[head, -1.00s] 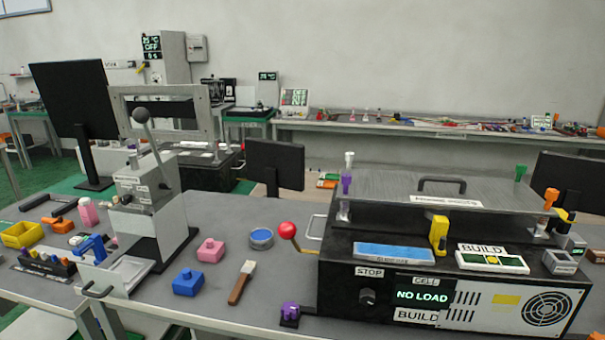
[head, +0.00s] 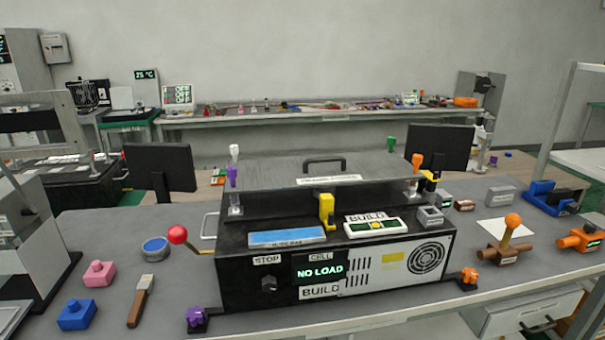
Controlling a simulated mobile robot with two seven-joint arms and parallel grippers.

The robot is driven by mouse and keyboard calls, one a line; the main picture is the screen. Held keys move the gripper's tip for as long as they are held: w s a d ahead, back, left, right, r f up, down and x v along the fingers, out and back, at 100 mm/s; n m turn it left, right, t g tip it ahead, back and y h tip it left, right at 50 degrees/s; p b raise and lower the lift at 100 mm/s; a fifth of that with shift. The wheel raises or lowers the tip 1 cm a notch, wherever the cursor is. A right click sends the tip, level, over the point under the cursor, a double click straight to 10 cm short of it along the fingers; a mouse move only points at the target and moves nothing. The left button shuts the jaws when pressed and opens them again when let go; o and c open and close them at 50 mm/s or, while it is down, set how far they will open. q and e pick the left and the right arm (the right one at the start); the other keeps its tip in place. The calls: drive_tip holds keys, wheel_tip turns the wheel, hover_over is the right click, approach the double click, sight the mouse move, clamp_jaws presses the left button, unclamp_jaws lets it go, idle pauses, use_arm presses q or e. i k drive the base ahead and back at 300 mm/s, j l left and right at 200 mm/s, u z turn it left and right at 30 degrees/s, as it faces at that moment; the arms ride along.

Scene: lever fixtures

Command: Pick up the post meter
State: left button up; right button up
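I cannot tell which object is the post meter, since the small labels are unreadable. Candidates at the right of the table are a grey labelled block (head: 501,196), a blue fixture (head: 549,197), an orange clamp-like part (head: 581,239) and a brown base with an orange-knobbed lever (head: 507,246). A small grey box (head: 430,216) sits on the right end of the black machine. Neither of my grippers is in view.
A black machine (head: 236,282) reading "NO LOAD" fills the middle of the table, with a red-knobbed lever (head: 178,235) at its left. Pink (head: 99,274) and blue (head: 76,315) blocks and a brown-handled brush (head: 140,301) lie left. Bare tabletop (head: 384,300) runs along the front.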

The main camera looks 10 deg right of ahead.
sight(444, 199)
drive_tip(key=z, duration=1.25)
drive_tip(key=u, duration=0.35)
drive_tip(key=i+l+u, duration=0.1)
drive_tip(key=u, duration=0.2)
drive_tip(key=l+u, duration=0.15)
drive_tip(key=u, duration=0.2)
drive_tip(key=i+l+u, duration=0.1)
drive_tip(key=l+u, duration=0.2)
drive_tip(key=l, duration=0.2)
drive_tip(key=l+u, duration=0.3)
drive_tip(key=l, duration=0.25)
